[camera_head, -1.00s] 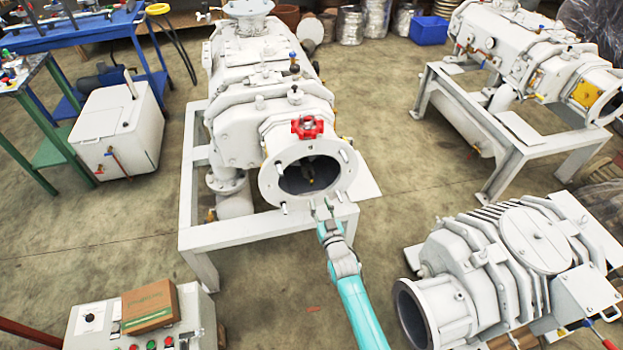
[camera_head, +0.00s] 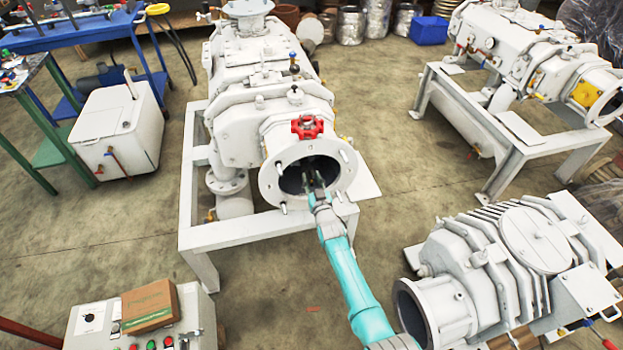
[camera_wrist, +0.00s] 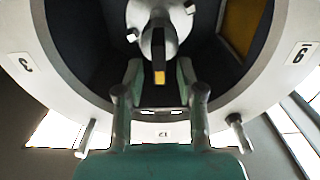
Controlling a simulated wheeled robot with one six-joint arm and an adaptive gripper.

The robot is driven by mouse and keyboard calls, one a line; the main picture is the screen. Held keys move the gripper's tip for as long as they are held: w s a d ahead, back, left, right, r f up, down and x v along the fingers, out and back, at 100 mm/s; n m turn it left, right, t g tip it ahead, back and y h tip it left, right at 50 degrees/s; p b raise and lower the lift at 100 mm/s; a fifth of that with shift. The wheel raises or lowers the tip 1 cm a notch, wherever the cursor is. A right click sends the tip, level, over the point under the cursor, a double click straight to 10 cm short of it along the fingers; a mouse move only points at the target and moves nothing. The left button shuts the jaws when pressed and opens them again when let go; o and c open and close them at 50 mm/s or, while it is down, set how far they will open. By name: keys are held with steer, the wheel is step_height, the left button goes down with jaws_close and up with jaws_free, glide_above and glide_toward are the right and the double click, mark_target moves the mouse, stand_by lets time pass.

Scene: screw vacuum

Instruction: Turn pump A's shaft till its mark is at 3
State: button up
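My gripper (camera_head: 314,182) reaches into this opening and hides most of the shaft there. In the wrist view the shaft (camera_wrist: 158,38) is a grey hub with short pegs and a dark bar ending in a yellow mark (camera_wrist: 159,77). The mark points down the picture, towards the 12 label (camera_wrist: 164,134). The 3 label (camera_wrist: 25,65) is at left and the 9 label (camera_wrist: 299,54) at right. My gripper's fingers (camera_wrist: 160,85) are apart, either side of the bar, with gaps visible.
Studs (camera_wrist: 236,120) stick out from the flange rim near my gripper. A second pump (camera_head: 500,50) stands at the back right, and a finned unit (camera_head: 490,260) lies at the front right. A control box (camera_head: 90,325) with a carton (camera_head: 150,305) is at front left.

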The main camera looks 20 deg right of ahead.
steer(key=shift+w, duration=0.25)
jaws_close()
stand_by(0.3)
